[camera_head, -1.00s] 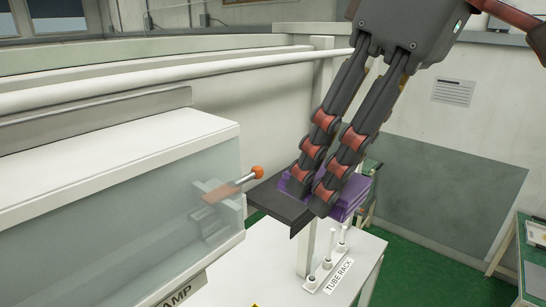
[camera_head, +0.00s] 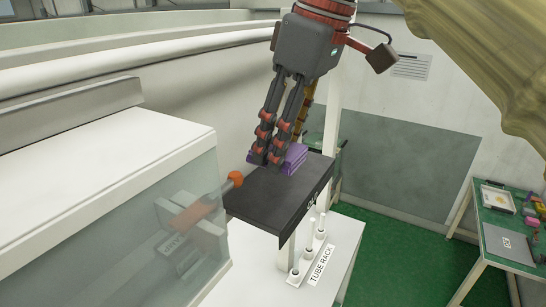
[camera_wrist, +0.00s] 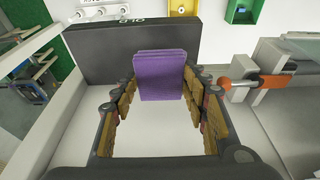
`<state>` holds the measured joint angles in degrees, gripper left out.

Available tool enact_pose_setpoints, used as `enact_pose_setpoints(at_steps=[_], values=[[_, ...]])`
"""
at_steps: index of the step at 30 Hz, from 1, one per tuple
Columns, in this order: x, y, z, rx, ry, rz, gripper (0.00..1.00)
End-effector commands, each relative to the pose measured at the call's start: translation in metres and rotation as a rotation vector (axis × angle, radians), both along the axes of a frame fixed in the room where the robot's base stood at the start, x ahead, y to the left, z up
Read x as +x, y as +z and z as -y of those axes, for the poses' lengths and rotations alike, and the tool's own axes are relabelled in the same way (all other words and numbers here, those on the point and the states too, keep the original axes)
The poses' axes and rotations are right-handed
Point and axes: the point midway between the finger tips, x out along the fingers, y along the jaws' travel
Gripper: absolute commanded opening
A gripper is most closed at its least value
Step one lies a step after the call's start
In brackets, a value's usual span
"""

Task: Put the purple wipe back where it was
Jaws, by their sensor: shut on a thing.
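The purple wipe (camera_head: 294,157) is a folded purple block at the fingertips of my gripper (camera_head: 268,158), over the dark platform (camera_head: 262,205). In the wrist view the wipe (camera_wrist: 160,76) stands between the two fingers of my gripper (camera_wrist: 163,88), which are shut on it. The dark platform (camera_wrist: 110,42) lies just beyond the wipe there. In the head view the fingers hide part of the wipe. I cannot tell whether its underside touches the platform.
A tube rack (camera_head: 308,255) stands below on a white table. A side table (camera_head: 505,225) with several items is at the right.

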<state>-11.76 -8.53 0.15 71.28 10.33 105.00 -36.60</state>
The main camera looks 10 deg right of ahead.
Motion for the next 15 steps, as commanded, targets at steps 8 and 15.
enact_pose_setpoints(at_steps=[8, 15], values=[[0.019, -0.023, 0.003, 0.000, 0.000, 0.000, 0.24], [0.025, -0.052, 0.005, 0.001, 0.000, -0.001, 0.24]])
